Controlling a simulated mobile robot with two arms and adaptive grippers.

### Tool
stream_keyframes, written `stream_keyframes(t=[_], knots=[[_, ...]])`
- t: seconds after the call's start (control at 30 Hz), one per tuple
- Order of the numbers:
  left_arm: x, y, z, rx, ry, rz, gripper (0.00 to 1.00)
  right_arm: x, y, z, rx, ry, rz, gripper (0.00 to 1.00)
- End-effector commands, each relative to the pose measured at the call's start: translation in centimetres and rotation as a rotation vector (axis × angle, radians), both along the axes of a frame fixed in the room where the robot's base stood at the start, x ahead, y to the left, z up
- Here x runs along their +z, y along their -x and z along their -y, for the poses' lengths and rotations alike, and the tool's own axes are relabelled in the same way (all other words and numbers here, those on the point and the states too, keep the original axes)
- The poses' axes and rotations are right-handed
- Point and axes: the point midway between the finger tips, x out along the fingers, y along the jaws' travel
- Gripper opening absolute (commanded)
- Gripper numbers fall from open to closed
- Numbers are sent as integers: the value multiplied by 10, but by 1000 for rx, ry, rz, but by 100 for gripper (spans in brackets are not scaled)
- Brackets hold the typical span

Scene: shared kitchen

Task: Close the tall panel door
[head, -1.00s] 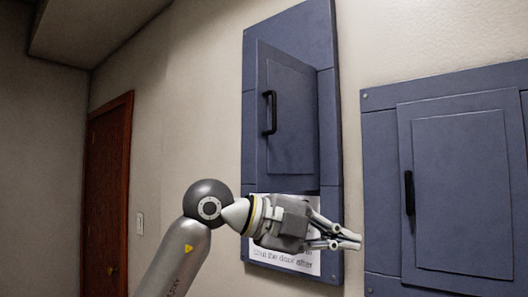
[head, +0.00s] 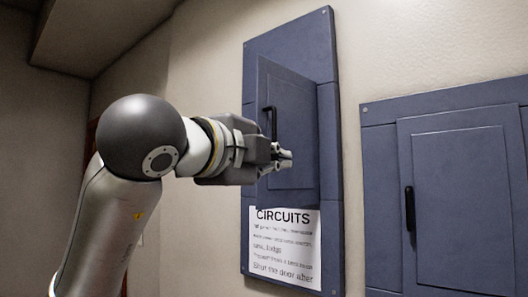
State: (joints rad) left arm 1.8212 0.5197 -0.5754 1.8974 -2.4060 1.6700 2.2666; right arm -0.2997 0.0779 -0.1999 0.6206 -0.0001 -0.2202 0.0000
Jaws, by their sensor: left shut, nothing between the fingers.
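The tall blue-grey panel (head: 328,243) is mounted on the wall right of centre. Its door (head: 300,120) seems to stand slightly ajar, its handle-side left edge out from the frame. The black handle (head: 271,118) is near that edge, its lower part close to my gripper in the picture. My left gripper (head: 287,158) is shut and empty, in front of the door's lower half. It hides part of the door's left edge; I cannot tell whether the fingertips touch it. My right gripper is not in view.
A wider blue-grey panel with a closed-looking door (head: 460,200) and black handle (head: 410,208) is at the right. A "CIRCUITS" sheet (head: 285,250) is on the tall panel below its door. A brown door (head: 92,130) is mostly hidden behind my left arm.

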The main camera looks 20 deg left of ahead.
Motion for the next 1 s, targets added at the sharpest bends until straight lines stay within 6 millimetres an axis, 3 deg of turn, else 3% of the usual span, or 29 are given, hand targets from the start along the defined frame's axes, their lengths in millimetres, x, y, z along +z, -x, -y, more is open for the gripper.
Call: stream_keyframes(t=[0.03, 0.17, 0.2, 0.5, 1.0], knots=[[4, -13, 2, 2, -1, -6, 0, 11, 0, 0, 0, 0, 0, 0], [4, -39, 7, 1, -1, -5, 0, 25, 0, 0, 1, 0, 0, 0], [4, -41, -2, 6, 2, -2, 0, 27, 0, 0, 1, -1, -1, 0], [1, -52, -28, 1, 1, -1, 0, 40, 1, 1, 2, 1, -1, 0], [-1, -53, -31, -6, 0, -1, 0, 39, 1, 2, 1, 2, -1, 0]])
